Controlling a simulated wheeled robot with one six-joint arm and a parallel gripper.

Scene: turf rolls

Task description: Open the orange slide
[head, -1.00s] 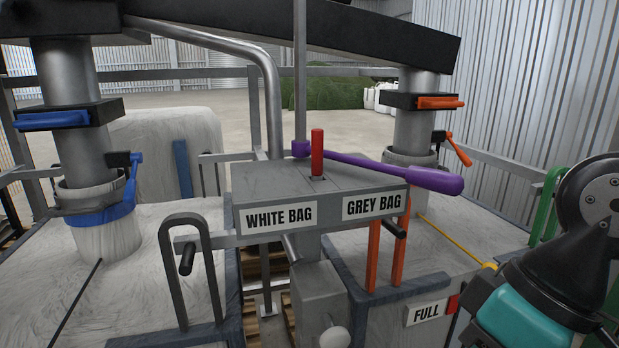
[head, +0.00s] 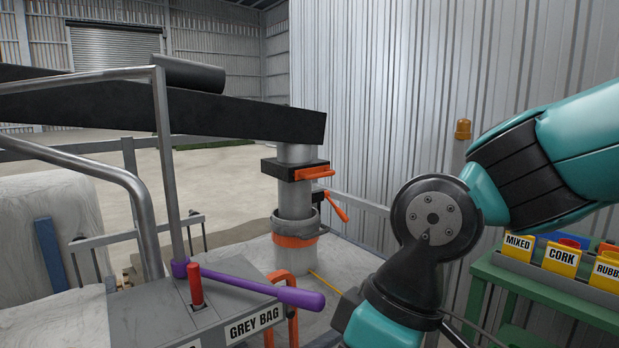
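The orange slide (head: 315,174) shows as an orange handle on a black slide box (head: 283,169) around the grey spout at the centre. The handle sits close against the front of the box. Below it, an orange clamp lever (head: 338,211) sticks out to the right of the spout, and an orange band (head: 296,241) circles it. My arm reaches in from the right, beside the spout and apart from it. My gripper is out of the frame.
A purple lever (head: 250,287) and a red peg (head: 195,285) stand on the grey console labelled GREY BAG (head: 254,324). A black chute (head: 160,112) slopes above. A green table (head: 545,292) with labelled yellow bins (head: 562,260) is at right, before a corrugated wall.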

